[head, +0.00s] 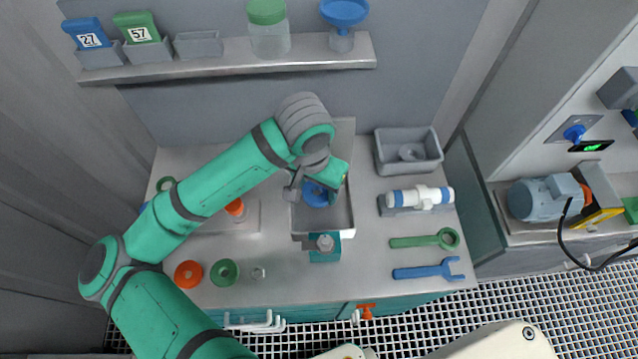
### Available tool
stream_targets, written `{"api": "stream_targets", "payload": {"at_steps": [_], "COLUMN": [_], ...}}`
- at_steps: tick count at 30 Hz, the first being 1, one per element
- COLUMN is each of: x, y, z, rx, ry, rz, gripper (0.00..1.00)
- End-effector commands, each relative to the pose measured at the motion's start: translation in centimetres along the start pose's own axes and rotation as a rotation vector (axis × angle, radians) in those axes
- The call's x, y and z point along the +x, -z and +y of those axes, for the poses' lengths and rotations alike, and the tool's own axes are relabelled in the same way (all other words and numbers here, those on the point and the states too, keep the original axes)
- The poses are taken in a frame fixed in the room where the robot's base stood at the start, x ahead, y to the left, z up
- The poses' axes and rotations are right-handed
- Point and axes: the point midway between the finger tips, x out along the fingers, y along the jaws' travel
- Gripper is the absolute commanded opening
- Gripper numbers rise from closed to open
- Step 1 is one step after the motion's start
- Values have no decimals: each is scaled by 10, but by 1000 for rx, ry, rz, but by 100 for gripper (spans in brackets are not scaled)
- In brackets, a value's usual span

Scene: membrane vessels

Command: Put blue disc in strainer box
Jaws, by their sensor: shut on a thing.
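The blue disc (315,194) shows under my gripper (318,185), at the middle of the bench. My gripper points down and is shut on the disc; the wrist partly hides the jaws and the disc. Below it is an open grey box (347,217) with pale walls, and the disc appears within its outline. I cannot tell whether the disc touches the box floor. No label shows which is the strainer box.
A teal block with a grey knob (325,243) adjoins the box's front. To the right lie a white-blue cylinder (418,197), a green wrench (420,241) and a blue wrench (425,271). Orange (188,274) and green (224,272) rings lie front left. A shelf (230,66) spans the back.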

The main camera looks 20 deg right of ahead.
Motion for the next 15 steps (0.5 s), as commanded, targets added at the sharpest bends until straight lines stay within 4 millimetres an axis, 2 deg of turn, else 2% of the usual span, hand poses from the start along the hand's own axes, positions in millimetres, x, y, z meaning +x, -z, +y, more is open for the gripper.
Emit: {"api": "stream_targets", "payload": {"at_steps": [9, 15], "x": [24, 49], "y": [9, 2], "z": [2, -3], "rx": [-2, -13], "ry": [0, 2], "rz": [0, -1], "gripper": [31, 31]}}
